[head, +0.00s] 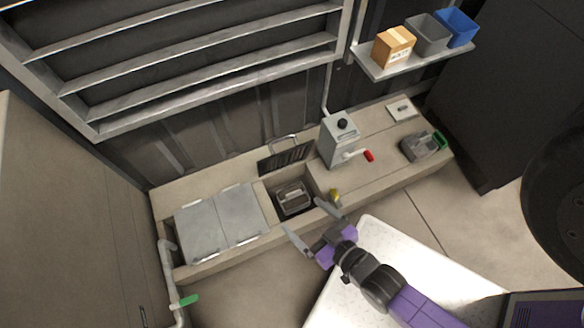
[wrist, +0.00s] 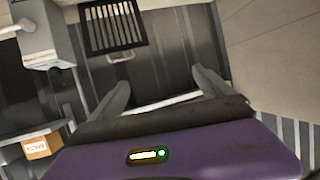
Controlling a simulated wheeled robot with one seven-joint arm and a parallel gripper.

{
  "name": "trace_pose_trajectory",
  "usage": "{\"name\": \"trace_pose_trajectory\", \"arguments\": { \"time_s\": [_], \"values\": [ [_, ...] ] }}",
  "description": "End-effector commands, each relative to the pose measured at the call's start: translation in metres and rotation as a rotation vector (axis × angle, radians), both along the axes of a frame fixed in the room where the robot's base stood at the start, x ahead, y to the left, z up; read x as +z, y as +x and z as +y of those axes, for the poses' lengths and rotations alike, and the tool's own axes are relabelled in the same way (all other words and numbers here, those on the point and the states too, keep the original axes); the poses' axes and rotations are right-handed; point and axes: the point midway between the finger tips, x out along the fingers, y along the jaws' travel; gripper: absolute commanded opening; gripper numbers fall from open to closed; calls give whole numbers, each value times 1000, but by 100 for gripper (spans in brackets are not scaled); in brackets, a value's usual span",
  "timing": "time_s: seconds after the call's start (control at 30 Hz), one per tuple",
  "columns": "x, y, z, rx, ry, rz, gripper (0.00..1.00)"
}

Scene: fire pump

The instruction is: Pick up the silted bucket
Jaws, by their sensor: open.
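A grey bucket-like container (head: 293,197) with a handle across its top sits down in the square opening of the concrete bench. I take it for the silted bucket; its contents are too small to make out. My gripper (head: 303,217) is open and empty, its fingers spread in front of the opening on the near side, apart from the container. The wrist view shows the two open fingers (wrist: 160,84) with nothing between them, and I cannot see the container there.
A black grate (head: 285,157) with a handle stands behind the opening and shows in the wrist view (wrist: 114,27). A grey box (head: 338,139) with a red-tipped lever stands right of it. Grey lids (head: 220,220) lie left. A green-handled grey item (head: 423,146) sits right.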

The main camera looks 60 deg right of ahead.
Motion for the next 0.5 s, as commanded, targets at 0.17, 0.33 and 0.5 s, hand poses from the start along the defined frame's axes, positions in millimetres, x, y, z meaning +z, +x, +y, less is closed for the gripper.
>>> {"name": "trace_pose_trajectory", "arguments": {
  "time_s": [0.17,0.33,0.5],
  "values": [
    [-138,36,-28,-99,12,33,91],
    [-237,64,-65,-178,16,67,91],
    [-306,81,-101,-237,20,100,91]
  ]
}}
